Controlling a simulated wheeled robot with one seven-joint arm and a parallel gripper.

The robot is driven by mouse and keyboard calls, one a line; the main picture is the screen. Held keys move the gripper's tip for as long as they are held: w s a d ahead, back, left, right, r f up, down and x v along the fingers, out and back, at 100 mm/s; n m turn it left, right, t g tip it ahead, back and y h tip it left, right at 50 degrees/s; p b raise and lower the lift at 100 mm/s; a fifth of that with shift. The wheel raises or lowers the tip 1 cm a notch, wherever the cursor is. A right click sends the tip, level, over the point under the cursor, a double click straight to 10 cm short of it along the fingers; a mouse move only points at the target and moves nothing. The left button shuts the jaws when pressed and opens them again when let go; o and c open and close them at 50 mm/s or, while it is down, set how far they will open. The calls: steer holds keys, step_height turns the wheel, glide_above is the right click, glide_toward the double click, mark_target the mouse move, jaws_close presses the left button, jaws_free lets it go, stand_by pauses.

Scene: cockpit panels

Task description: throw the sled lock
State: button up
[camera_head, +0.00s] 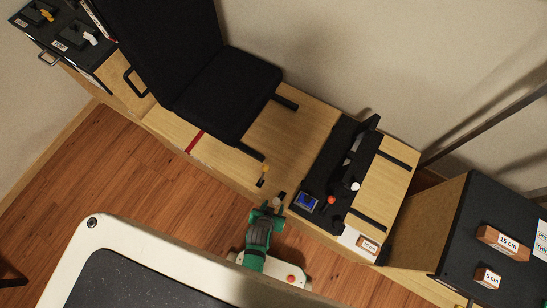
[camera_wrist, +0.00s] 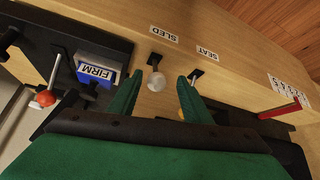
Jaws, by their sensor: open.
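The sled lock lever (camera_wrist: 155,64) has a pale grey knob (camera_wrist: 156,82) and sits in a dark slot beside the SLED label (camera_wrist: 164,34) on the wooden bench. My gripper (camera_wrist: 160,77) is open and empty. In the head view my gripper (camera_head: 267,208) is at the bench's front edge, just beside the grey knob (camera_head: 279,196).
The SEAT lever (camera_wrist: 195,76) is close to the right finger, its yellow knob (camera_head: 265,168) partly hidden in the wrist view. On the other side are a blue FIRM block (camera_wrist: 97,72) and a red-knobbed lever (camera_wrist: 45,98). A black seat (camera_head: 225,90) stands behind.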

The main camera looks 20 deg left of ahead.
steer(key=v, duration=0.9)
steer(key=shift+s, duration=0.35)
steer(key=shift+r, duration=0.1)
steer(key=s+d+r+t, duration=0.1)
steer(key=d+r+t, duration=0.1)
steer(key=r, duration=0.8)
steer(key=s+d+r+t, duration=0.1)
steer(key=d+r+t, duration=0.2)
steer(key=r, duration=0.7)
steer(key=s+d+r+t, duration=0.1)
steer(key=d+r+t, duration=0.1)
steer(key=r, duration=0.9)
steer(key=shift+d+m+t, duration=0.35)
steer(key=shift+m+t, duration=0.05)
steer(key=shift+t, duration=0.4)
